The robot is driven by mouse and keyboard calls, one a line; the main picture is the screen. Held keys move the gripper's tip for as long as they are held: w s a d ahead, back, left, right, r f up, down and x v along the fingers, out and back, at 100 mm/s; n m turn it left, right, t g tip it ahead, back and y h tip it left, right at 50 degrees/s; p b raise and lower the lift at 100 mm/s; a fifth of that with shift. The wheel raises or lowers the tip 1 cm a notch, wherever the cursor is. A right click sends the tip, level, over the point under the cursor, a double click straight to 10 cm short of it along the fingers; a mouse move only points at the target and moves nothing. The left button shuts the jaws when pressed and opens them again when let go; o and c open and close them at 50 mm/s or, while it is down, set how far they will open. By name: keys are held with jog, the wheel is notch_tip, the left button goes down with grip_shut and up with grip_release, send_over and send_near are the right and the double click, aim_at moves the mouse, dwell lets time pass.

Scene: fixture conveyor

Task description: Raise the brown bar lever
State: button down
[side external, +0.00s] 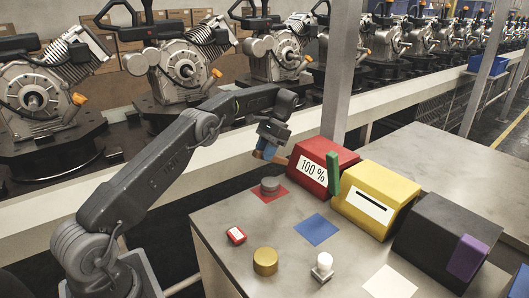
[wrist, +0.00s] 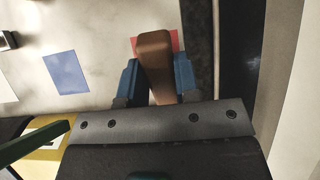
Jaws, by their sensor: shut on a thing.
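The brown bar lever (side external: 278,160) shows at the left side of the red box (side external: 322,168), which has a "100 %" label. My gripper (side external: 268,150) is at that lever, and its blue fingers hide part of it. In the wrist view, the brown bar (wrist: 155,62) lies between the two blue fingers of my gripper (wrist: 157,78), one on each side, and they are shut on it. The joint between the lever and the box is hidden in the wrist view.
A green lever (side external: 333,174) stands upright between the red box and the yellow box (side external: 377,198). A black box (side external: 440,235) with a purple lever (side external: 466,257) is at the right. Small objects, including a gold cylinder (side external: 265,262), stand on the table. Engines line the conveyor behind.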

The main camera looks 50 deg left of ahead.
jog(key=c, duration=0.8)
grip_release()
jog(key=shift+c, duration=0.2)
jog(key=shift+s+f, duration=0.1)
